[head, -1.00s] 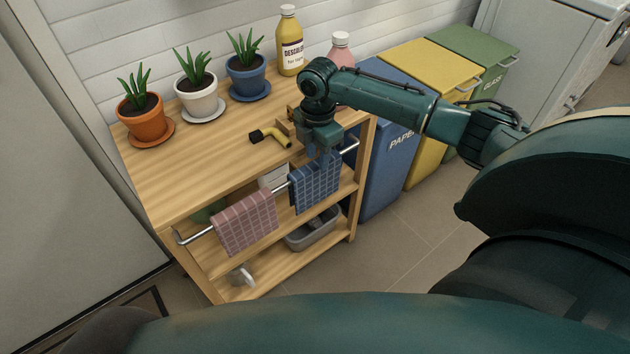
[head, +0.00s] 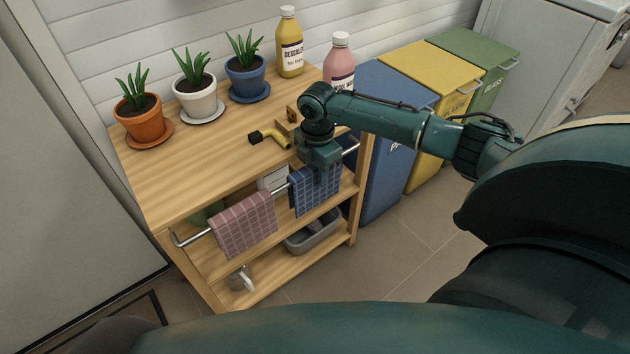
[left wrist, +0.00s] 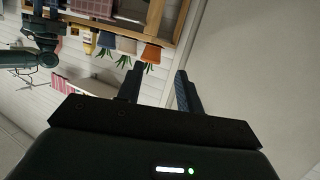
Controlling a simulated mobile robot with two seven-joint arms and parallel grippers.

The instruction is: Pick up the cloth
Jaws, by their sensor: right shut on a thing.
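A blue checked cloth (head: 312,193) hangs over the metal rail (head: 204,232) on the front of a wooden shelf cart. A pink checked cloth (head: 245,224) hangs on the same rail to its left; it also shows in the left wrist view (left wrist: 92,6). My right gripper (head: 316,174) points down at the top of the blue cloth and is shut on it; its fingertips are partly hidden. The blue cloth still hangs at the rail. My left gripper (left wrist: 160,88) shows in the left wrist view, open and empty, away from the cloths.
On the cart top (head: 190,178) stand three potted plants, a yellow bottle (head: 289,45), a pink bottle (head: 340,62) and a yellow-black tool (head: 270,137). A grey bin (head: 313,232) sits on a lower shelf. Blue, yellow and green bins (head: 430,75) stand to the right.

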